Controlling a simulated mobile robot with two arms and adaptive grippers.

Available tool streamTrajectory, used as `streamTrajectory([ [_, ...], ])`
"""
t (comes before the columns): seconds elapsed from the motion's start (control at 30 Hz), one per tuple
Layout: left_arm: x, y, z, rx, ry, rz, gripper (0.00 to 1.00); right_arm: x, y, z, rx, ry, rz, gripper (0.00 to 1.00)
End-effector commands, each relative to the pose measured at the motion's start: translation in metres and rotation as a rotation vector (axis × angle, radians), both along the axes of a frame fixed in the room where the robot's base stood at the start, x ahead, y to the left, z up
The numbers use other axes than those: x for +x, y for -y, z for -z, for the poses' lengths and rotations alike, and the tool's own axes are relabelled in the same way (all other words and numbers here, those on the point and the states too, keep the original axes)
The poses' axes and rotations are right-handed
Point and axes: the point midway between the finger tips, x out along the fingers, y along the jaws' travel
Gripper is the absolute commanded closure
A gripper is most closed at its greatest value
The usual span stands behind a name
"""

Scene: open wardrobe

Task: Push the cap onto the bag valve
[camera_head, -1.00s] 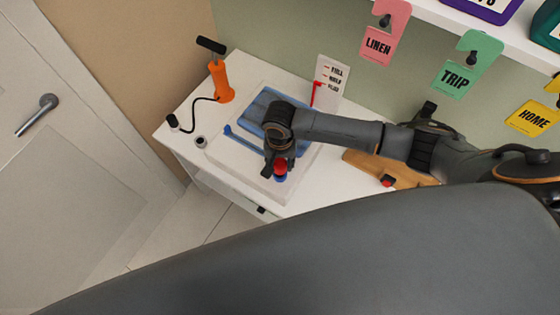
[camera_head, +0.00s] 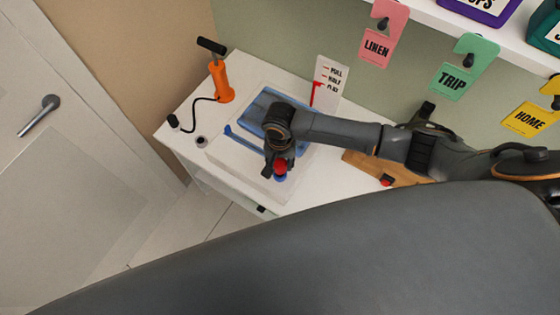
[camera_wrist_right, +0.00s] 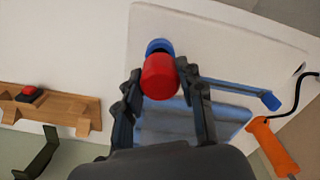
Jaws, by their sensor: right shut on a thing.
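The red cap (camera_head: 281,166) is at the tip of my right gripper (camera_wrist_right: 160,84). That gripper is shut on the cap, with one finger on each side of it in the right wrist view. The blue valve (camera_head: 280,178) sits right by the cap, at the front edge of the clear bag (camera_head: 238,157) with blue folded cloth (camera_head: 256,108) in it. In the right wrist view the blue valve (camera_wrist_right: 158,45) shows just beyond the red cap (camera_wrist_right: 160,77), partly hidden by it. I cannot tell whether they touch. My left gripper is not in view.
The white cabinet top (camera_head: 187,115) carries an orange pump (camera_head: 221,82) with a black hose, a small grey cylinder (camera_head: 202,141), a sign with a red pointer (camera_head: 328,80) and a wooden board (camera_head: 360,160) with a red button (camera_head: 387,180). Tags hang from the shelf above.

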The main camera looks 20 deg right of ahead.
Motion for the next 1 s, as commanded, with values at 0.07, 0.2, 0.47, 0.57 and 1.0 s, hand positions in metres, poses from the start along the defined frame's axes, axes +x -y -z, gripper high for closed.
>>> streamTrajectory([
  [0.07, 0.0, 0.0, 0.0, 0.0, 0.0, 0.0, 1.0, 0.0, 0.0, 0.0, 0.0, 0.0, 0.0, 1.0],
  [0.2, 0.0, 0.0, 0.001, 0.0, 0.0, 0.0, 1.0, 0.0, 0.0, 0.003, 0.0, 0.0, 0.001, 1.0],
  [0.47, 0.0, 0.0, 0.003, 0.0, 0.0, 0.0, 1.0, 0.0, -0.001, 0.009, 0.001, -0.001, 0.001, 1.0],
  [0.57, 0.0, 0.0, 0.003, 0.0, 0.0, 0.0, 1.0, 0.0, -0.001, 0.012, 0.0, -0.001, 0.0, 1.0],
  [1.0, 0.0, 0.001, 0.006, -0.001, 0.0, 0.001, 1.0, 0.0, -0.001, 0.023, 0.0, 0.0, 0.0, 1.0],
])
